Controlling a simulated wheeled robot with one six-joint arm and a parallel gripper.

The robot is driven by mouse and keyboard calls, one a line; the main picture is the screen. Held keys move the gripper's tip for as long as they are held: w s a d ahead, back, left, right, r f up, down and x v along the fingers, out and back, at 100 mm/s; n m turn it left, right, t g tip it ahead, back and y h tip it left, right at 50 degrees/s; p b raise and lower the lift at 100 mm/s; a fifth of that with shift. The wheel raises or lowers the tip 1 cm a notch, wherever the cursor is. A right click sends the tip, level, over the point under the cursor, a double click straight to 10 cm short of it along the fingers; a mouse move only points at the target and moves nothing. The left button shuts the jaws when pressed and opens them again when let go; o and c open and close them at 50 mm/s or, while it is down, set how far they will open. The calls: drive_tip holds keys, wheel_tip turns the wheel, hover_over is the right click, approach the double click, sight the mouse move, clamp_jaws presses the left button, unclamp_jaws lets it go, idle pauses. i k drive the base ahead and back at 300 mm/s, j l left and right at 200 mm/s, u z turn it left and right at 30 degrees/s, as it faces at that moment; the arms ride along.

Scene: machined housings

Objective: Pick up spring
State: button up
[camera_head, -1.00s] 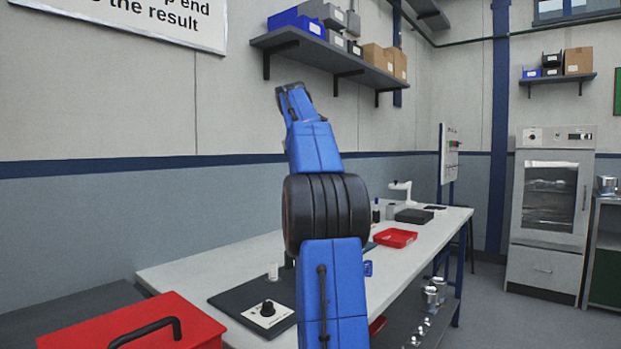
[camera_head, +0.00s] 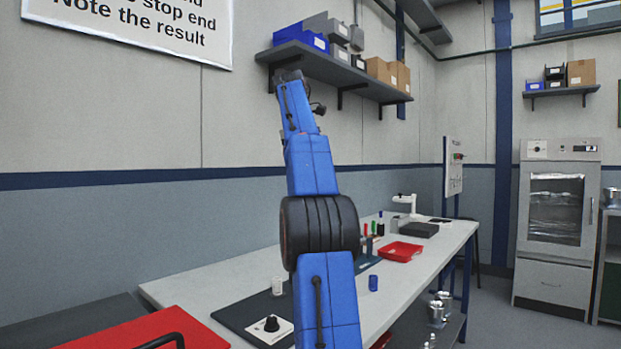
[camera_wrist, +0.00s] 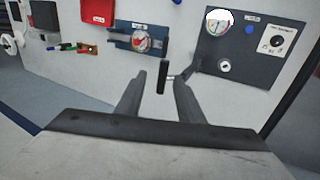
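A small pale cylinder (camera_head: 277,286) stands on the dark mat (camera_head: 238,312) on the workbench. In the wrist view it is a small pale ring with a dark centre (camera_wrist: 224,66). It may be the spring, but it is too small to tell. No other thing reads clearly as a spring. My gripper (camera_wrist: 160,76) is high above the bench, and its two fingers stand apart.
The mat also bears a panel with a black knob (camera_head: 269,329) and a round gauge (camera_wrist: 218,22). A blue cylinder (camera_head: 373,283), a red tray (camera_head: 399,252) and a dial gauge on a blue base (camera_wrist: 142,40) are on the bench. A red case (camera_head: 130,340) is at front left.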

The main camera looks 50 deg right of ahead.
sight(277, 289)
drive_tip(key=k+l, duration=0.45)
drive_tip(key=l, duration=0.3)
drive_tip(key=k+l, duration=0.25)
drive_tip(key=l, duration=0.1)
